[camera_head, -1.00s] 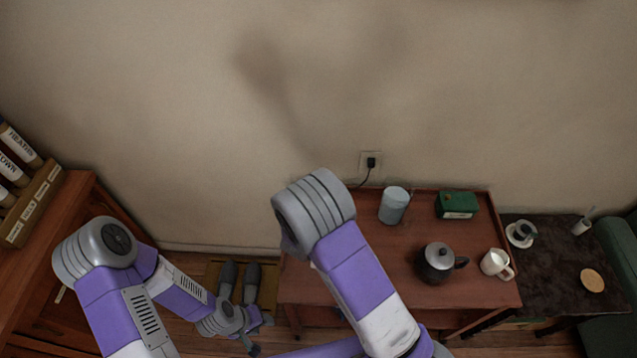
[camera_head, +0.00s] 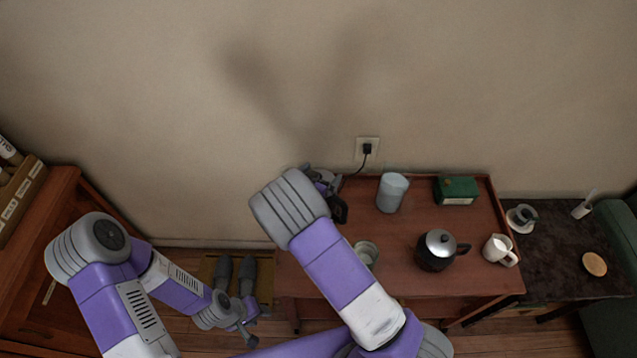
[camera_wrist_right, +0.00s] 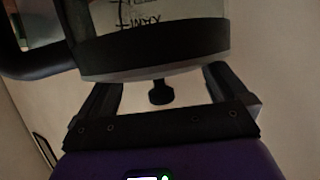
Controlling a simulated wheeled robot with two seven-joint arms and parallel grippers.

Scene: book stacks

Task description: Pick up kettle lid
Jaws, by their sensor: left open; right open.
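In the right wrist view, which looks upside down, a kettle (camera_wrist_right: 150,35) with a dark band and upside-down lettering fills the top. Its pale lid (camera_wrist_right: 150,71) has a black knob. The open fingers of my right gripper (camera_wrist_right: 163,88) stand on either side of the knob, with gaps and no visible grip. In the head view my right arm hides most of this kettle; its black handle (camera_head: 340,209) seems to show beside the wrist. A black pot with a silver lid (camera_head: 440,242) stands on the table to the right. My left gripper (camera_head: 246,325) is open, low and empty.
The red-brown table (camera_head: 450,215) also holds a grey canister (camera_head: 392,192), a green box (camera_head: 457,190), a white mug (camera_head: 499,250) and a glass cup (camera_head: 366,254) close to my right arm. A wall outlet (camera_head: 368,149) with a plug and cord is behind.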

